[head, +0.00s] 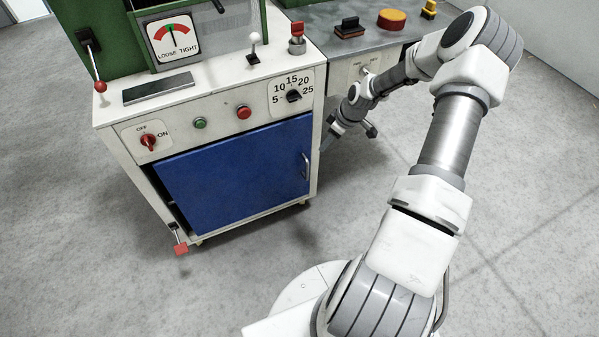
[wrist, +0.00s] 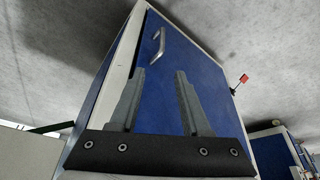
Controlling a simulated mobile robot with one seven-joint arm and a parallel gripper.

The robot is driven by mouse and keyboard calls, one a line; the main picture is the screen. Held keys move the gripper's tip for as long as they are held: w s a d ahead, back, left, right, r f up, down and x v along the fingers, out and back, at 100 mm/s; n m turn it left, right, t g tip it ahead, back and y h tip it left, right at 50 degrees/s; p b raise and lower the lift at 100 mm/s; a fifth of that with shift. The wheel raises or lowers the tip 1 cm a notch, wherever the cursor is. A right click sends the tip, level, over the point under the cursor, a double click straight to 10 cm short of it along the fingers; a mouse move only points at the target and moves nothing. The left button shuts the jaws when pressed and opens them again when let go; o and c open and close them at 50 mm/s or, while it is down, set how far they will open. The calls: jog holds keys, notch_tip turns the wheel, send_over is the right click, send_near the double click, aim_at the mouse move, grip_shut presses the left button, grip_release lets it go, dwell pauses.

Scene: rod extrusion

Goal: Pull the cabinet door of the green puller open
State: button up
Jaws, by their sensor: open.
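The green puller (head: 105,38) stands at the left of the head view, on a white cabinet (head: 215,108). The cabinet's blue door (head: 235,170) looks shut or nearly so; a dark gap shows along its left edge. Its silver handle (head: 306,166) is upright near the door's right edge. In the wrist view the handle (wrist: 159,46) lies ahead of and between the two fingers, on the blue door (wrist: 200,75). My gripper (wrist: 161,72) is open and empty, apart from the handle.
Knobs and buttons, including a red switch (head: 148,141), line the panel above the door. A second grey-topped machine (head: 350,42) stands at the right. The floor (head: 110,285) before the cabinet is clear.

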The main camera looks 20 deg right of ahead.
jog(key=f, duration=0.2)
jog(key=b, duration=0.5)
send_over(307, 178)
jog(key=f, duration=1.5)
jog(key=shift+w+d+f, duration=0.15)
jog(key=shift+w+f, duration=0.1)
jog(key=shift+w, duration=0.05)
grip_shut()
